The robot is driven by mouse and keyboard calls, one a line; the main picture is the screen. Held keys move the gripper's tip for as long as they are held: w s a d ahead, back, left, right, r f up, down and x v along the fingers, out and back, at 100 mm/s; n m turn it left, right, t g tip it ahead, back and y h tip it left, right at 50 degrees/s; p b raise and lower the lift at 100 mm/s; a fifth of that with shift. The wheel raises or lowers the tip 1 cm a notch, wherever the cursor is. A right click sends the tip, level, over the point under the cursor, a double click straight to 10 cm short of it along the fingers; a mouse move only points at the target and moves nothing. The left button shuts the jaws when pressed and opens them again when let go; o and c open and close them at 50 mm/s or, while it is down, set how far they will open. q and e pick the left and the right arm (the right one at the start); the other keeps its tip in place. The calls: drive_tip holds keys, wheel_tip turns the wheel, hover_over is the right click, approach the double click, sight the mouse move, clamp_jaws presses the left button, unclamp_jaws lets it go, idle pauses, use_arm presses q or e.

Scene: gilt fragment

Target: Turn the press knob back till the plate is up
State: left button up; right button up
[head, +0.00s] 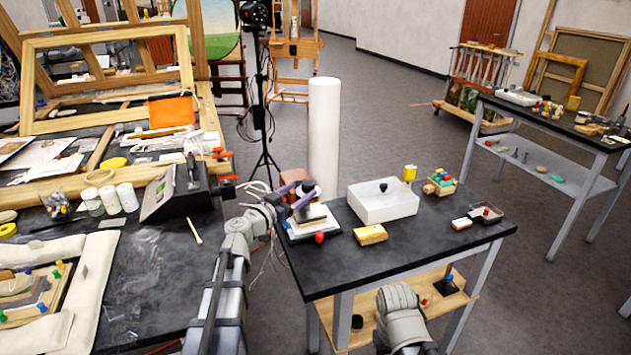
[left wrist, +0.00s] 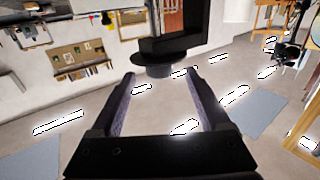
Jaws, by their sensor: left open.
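The small press (head: 318,222) stands at the left end of the dark table, mostly hidden behind my left gripper. My left gripper (head: 304,192) is at the top of the press, its fingers spread. In the left wrist view the open fingers (left wrist: 160,80) point toward a black frame with a dark round knob (left wrist: 160,69). The knob lies between the fingertips in the picture; I cannot tell whether they touch it. The height of the press plate cannot be made out. My right gripper does not show; only part of my right arm is at the bottom.
A white box (head: 384,204) with a black knob, a yellow block (head: 371,235) and a small grey tray (head: 486,214) share the table (head: 420,255). A tall white cylinder (head: 324,135) stands behind the press. A cluttered bench (head: 150,270) is at left.

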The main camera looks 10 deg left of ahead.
sight(312, 182)
use_arm(q)
drive_tip(key=x, duration=0.7)
drive_tip(key=shift+w+d, duration=0.1)
drive_tip(key=shift+w, duration=0.15)
clamp_jaws()
idle(0.3)
